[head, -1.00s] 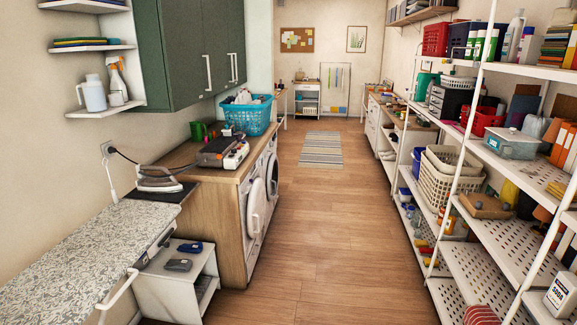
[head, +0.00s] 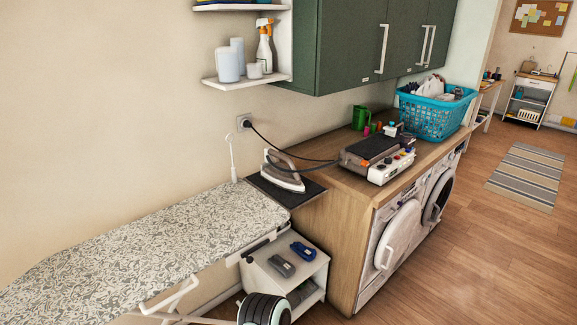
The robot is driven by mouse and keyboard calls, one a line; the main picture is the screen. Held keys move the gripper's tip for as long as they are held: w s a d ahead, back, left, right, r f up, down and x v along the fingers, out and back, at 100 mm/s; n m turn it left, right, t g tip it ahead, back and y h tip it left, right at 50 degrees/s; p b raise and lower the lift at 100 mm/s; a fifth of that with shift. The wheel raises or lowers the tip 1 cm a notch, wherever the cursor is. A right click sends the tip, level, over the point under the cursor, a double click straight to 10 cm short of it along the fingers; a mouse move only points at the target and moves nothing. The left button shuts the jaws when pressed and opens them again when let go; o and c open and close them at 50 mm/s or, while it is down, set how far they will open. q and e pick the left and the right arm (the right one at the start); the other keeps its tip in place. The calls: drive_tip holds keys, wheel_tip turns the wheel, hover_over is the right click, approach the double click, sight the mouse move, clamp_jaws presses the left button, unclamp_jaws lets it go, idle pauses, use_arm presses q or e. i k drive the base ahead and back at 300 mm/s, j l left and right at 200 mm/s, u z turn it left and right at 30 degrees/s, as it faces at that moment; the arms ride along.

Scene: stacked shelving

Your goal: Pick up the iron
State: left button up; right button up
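The iron (head: 284,179) has a white and dark body. It rests on a dark pad (head: 268,190) at the far end of the ironing board (head: 150,245), beside the wooden counter. Its black cord (head: 268,146) appears to run to the wall socket (head: 244,122); another dark cord stretch crosses toward the counter. Neither of my grippers shows in the head view, so their state and their distance from the iron cannot be seen.
A washer door (head: 398,236) stands open below. A small white shelf unit (head: 258,283) stands under the board's end.

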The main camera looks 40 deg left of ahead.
sight(291, 182)
drive_tip(key=i+l+u, duration=0.1)
drive_tip(key=i+u, duration=0.3)
drive_tip(key=i+l+u, duration=0.2)
drive_tip(key=u, duration=0.15)
drive_tip(key=i+l+u, duration=0.55)
drive_tip(key=u, duration=0.25)
drive_tip(key=i+l+u, duration=0.15)
drive_tip(key=u, duration=0.25)
drive_tip(key=i+l+u, duration=0.1)
drive_tip(key=l+u, duration=0.3)
drive_tip(key=j, duration=0.1)
